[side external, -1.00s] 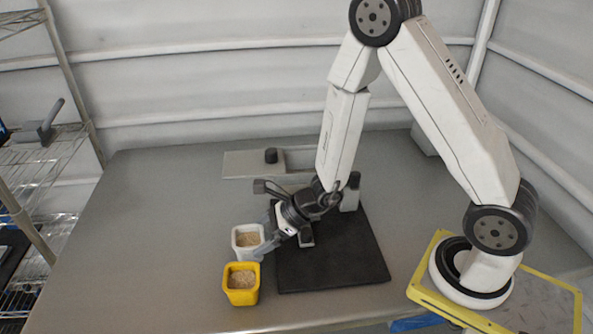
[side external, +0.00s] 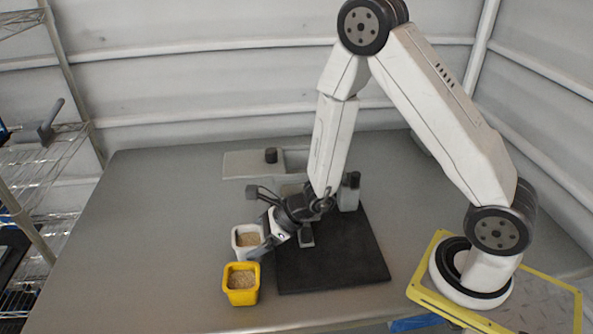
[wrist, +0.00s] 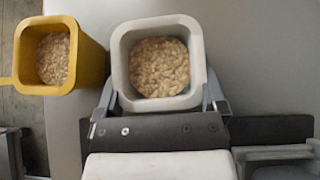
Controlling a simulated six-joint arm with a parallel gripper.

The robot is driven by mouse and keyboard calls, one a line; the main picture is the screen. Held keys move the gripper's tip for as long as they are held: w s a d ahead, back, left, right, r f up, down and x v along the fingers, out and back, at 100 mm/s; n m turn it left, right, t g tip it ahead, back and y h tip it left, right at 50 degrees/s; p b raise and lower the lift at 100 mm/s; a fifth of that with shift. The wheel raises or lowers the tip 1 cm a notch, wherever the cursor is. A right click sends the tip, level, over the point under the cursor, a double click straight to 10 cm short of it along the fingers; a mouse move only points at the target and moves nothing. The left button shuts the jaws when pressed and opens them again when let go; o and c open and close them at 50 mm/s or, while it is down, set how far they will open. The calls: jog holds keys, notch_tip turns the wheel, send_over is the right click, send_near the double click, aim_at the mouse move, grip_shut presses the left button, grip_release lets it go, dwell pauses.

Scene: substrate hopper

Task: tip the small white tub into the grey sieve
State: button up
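The small white tub (side external: 238,252) stands upright on the table beside the black mat, with pale grains inside. In the wrist view the tub (wrist: 118,60) is at top centre. My gripper (side external: 262,242) is low at the tub's right side. In the wrist view its two fingers (wrist: 159,88) flank the tub's near part, one on each side. They look open around it, and I see no clear grip; the fingertips are partly hidden by the rim. A grey, low box-like unit (side external: 240,165) with a black knob lies at the back; I cannot tell whether it is the sieve.
A yellow tub (side external: 241,296) with grains stands just in front of the white tub, close to my gripper. In the wrist view it is at upper left (wrist: 92,62). A black mat (side external: 340,270) lies under my wrist. The table's left side is clear.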

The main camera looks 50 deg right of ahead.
jog(key=shift+r, duration=0.15)
jog(key=shift+r, duration=2.85)
jog(key=shift+r, duration=0.15)
notch_tip(320, 180, up, 16)
jog(key=s+d, duration=0.2)
jog(key=d, duration=1.9)
notch_tip(320, 180, down, 5)
jog(key=shift+r, duration=0.15)
jog(key=shift+w+d, duration=0.1)
